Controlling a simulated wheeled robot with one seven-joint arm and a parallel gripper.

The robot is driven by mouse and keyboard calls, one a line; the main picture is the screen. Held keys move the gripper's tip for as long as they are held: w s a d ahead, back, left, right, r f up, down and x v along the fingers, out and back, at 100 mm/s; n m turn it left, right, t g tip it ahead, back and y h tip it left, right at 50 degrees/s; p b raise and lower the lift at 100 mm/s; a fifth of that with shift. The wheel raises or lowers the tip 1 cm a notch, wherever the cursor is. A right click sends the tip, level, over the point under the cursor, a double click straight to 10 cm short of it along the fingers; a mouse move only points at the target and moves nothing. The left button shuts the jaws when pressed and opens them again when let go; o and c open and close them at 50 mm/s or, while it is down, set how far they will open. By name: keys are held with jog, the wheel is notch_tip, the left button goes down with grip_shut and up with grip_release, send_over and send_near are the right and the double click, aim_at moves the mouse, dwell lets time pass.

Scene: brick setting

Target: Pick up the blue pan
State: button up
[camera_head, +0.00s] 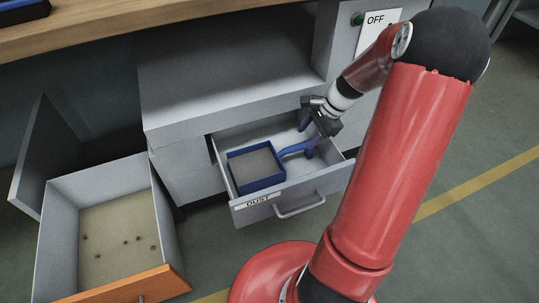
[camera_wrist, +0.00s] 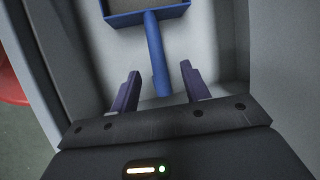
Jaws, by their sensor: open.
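The blue pan (camera_head: 283,179) is a square dustpan with grey-beige contents or floor inside and a blue handle (camera_head: 296,148). It lies in the open grey drawer (camera_head: 250,215) labelled DUST. My gripper (camera_head: 318,137) is over the back right of the drawer, at the handle end. In the wrist view, my gripper (camera_wrist: 160,83) is open, with a purple finger on each side of the handle's end. The pan's handle (camera_wrist: 155,45) runs up the picture to the pan's edge (camera_wrist: 145,17). I cannot tell how far down the fingers reach.
A grey cabinet (camera_head: 215,85) stands behind the drawer, under a wooden worktop (camera_head: 130,22). An open bin with an orange front (camera_head: 140,284) and small dark bits inside is at left. An OFF sign (camera_head: 378,30) is upper right. Green floor shows at right.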

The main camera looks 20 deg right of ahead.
aim_at(303, 144)
jog(key=x, duration=0.5)
jog(key=b+x, duration=0.1)
jog(key=x, duration=0.2)
jog(key=shift+s+d+f, duration=0.15)
jog(key=shift+d+f, duration=0.1)
jog(key=shift+d, duration=0.1)
grip_shut()
jog(key=shift+r, duration=0.1)
